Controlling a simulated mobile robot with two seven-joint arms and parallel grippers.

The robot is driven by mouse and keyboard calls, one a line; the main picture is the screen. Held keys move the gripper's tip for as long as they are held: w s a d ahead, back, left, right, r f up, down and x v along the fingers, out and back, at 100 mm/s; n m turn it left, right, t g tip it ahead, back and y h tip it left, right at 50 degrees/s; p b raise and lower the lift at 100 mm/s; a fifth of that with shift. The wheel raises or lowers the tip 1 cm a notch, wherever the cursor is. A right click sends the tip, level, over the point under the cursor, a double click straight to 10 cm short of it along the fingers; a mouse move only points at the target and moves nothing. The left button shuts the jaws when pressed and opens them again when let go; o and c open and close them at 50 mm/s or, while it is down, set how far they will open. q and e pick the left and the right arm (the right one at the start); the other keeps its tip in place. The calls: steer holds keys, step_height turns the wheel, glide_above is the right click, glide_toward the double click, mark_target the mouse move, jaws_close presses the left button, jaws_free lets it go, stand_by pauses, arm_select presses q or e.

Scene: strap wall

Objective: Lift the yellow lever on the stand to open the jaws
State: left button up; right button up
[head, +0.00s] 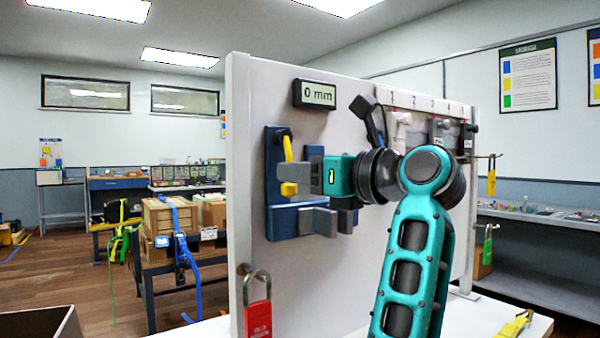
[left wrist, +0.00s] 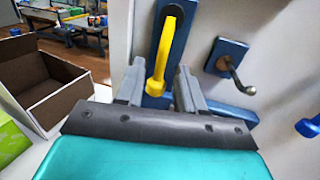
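The yellow lever (head: 288,151) hangs down from a pivot on the upright blue stand (head: 275,222) on the white panel; it also shows in the left wrist view (left wrist: 162,55). My left gripper (head: 294,174) is open around it. In the left wrist view its grey fingers (left wrist: 160,88) stand on either side of the lever, with a gap on each side. Grey blocks (head: 318,221) low on the stand look like the jaws; my gripper partly hides them, so I cannot tell how far apart they are. My right gripper is not in view.
A display (head: 315,95) above the stand reads 0 mm. A crank on a blue plate (left wrist: 228,58) is to the right of the lever. A red padlock (head: 258,318) hangs at the panel's lower left. An open box (left wrist: 45,85) stands at left.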

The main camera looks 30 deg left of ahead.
arm_select(q)
steer(key=shift+w+a, duration=0.1)
steer(key=shift+a, duration=0.3)
steer(key=shift+c, duration=0.2)
jaws_close()
